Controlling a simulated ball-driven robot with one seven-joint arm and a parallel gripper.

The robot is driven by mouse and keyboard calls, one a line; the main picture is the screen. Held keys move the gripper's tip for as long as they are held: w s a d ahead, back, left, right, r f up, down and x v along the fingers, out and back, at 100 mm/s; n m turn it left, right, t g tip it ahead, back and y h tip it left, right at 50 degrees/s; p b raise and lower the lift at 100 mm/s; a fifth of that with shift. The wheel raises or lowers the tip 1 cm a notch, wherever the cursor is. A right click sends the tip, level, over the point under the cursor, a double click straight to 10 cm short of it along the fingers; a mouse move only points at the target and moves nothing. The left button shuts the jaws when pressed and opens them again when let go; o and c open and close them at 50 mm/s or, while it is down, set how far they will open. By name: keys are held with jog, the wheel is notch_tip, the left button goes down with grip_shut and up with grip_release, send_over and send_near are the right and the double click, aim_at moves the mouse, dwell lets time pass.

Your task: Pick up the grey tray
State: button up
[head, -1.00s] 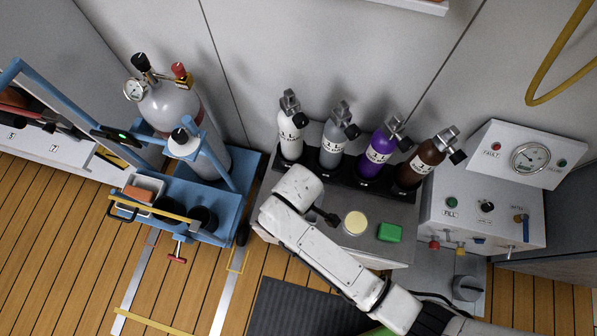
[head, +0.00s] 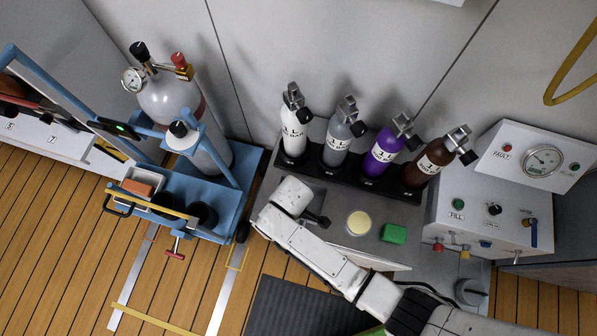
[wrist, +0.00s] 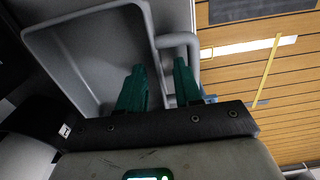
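The grey tray (wrist: 95,60) fills the upper left of the wrist view, a shallow tray with a raised rim and a loop handle (wrist: 192,55) on its right side. My gripper (wrist: 160,66) has two green fingers standing apart, with the tray's handle-side rim showing in the gap between them. I cannot tell whether either finger touches the rim. In the head view my white arm (head: 300,235) reaches over the left part of the grey bench (head: 335,205), and the tray cannot be made out clearly there.
Four bottles, white (head: 293,125), grey (head: 338,135), purple (head: 383,155) and brown (head: 432,165), stand in a black rack behind. A blue cart (head: 250,175) stands left; a fill panel (head: 470,215) right.

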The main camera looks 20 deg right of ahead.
jog(key=shift+f, duration=0.3)
jog(key=shift+c, duration=0.3)
grip_shut()
